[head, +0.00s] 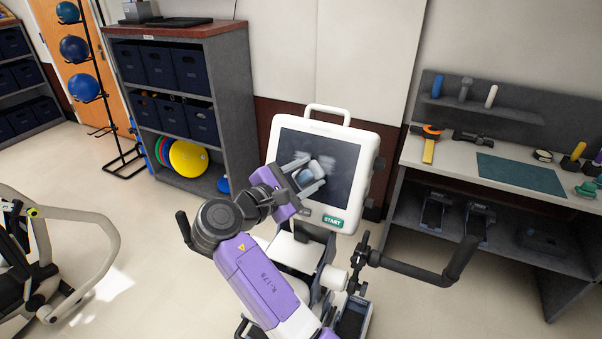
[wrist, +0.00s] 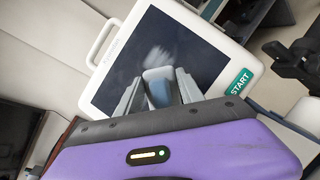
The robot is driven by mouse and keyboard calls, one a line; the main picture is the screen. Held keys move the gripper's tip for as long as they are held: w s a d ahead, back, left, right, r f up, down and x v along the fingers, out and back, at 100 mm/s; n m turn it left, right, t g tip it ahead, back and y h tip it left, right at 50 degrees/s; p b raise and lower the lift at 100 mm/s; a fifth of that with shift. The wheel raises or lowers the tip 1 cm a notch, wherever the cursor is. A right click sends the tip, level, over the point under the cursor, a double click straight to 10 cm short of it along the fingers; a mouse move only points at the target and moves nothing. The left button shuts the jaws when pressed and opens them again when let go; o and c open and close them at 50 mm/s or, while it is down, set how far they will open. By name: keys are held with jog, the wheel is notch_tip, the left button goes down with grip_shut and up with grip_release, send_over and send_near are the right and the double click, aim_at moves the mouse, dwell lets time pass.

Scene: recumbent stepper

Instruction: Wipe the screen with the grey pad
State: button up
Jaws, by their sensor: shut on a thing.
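The dark screen (head: 345,173) sits in a white console with a top handle and a green START button. It also shows in the wrist view (wrist: 125,65). Pale smudges (head: 327,160) mark the screen's middle; a whitish streak (wrist: 157,58) shows just beyond the fingers in the wrist view. My gripper (head: 307,175) is in front of the screen's lower middle, shut on the grey pad (head: 313,170). In the wrist view the pad (wrist: 158,88) is between the two fingers, its lower part hidden by my gripper's body. I cannot tell whether the pad touches the screen.
Black handlebars (head: 425,270) of the stepper stick out right of and below the console. A workbench (head: 440,158) with small tools stands at the right. A shelf unit (head: 235,90) with dark bins stands behind at the left. Open floor lies at the left.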

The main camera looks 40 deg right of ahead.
jog(key=shift+s+d, duration=0.25)
jog(key=shift+s, duration=0.5)
jog(key=shift+s+d, duration=0.3)
jog(key=shift+s, duration=0.45)
jog(key=shift+s+d, duration=0.25)
jog(key=shift+s, duration=0.5)
jog(key=shift+r, duration=0.1)
jog(key=shift+w+d+r, duration=0.15)
jog(key=shift+d+r, duration=0.2)
jog(key=shift+r, duration=0.3)
jog(key=shift+w+d+r, duration=0.1)
jog(key=shift+d+r, duration=0.2)
jog(key=shift+r, duration=0.3)
jog(key=shift+w+d+r, duration=0.1)
jog(key=shift+r, duration=0.2)
jog(key=shift+w+a, duration=0.35)
jog(key=shift+w, duration=0.6)
jog(key=shift+w+a, duration=0.4)
jog(key=shift+w, duration=0.5)
jog(key=shift+w+a, duration=0.35)
jog(key=shift+w, duration=0.6)
jog(key=shift+w, duration=0.1)
